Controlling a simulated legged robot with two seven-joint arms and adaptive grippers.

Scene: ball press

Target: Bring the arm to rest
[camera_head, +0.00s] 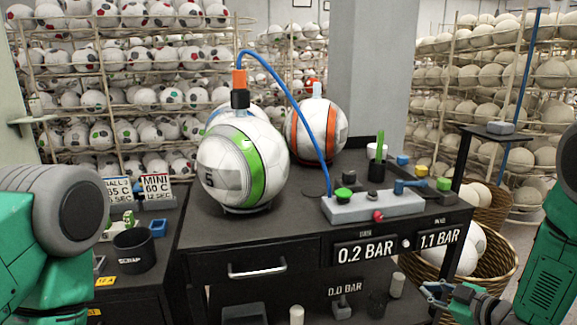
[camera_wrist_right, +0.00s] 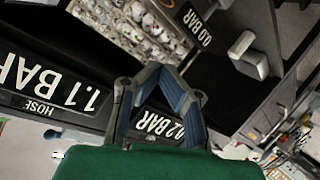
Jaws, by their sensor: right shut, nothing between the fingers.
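My right gripper (camera_head: 436,291) is low at the front right of the black bench (camera_head: 300,214), near the wicker basket. It is shut and empty. In the right wrist view its blue-grey fingers (camera_wrist_right: 160,78) meet in front of the bench's pressure displays. My left arm (camera_head: 60,235) enters at the left edge of the head view, and its gripper is not visible. A white ball with a green band (camera_head: 243,165) stands on the bench with a blue hose on its top. A ball with an orange band (camera_head: 318,130) stands behind it.
A grey control box (camera_head: 372,206) with knobs sits at the bench's front right, above displays reading 0.2 BAR (camera_head: 366,250) and 1.1 BAR (camera_head: 440,238). A wicker basket of balls (camera_head: 500,262) stands at the right. A black SCRAP cup (camera_head: 133,251) is at left.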

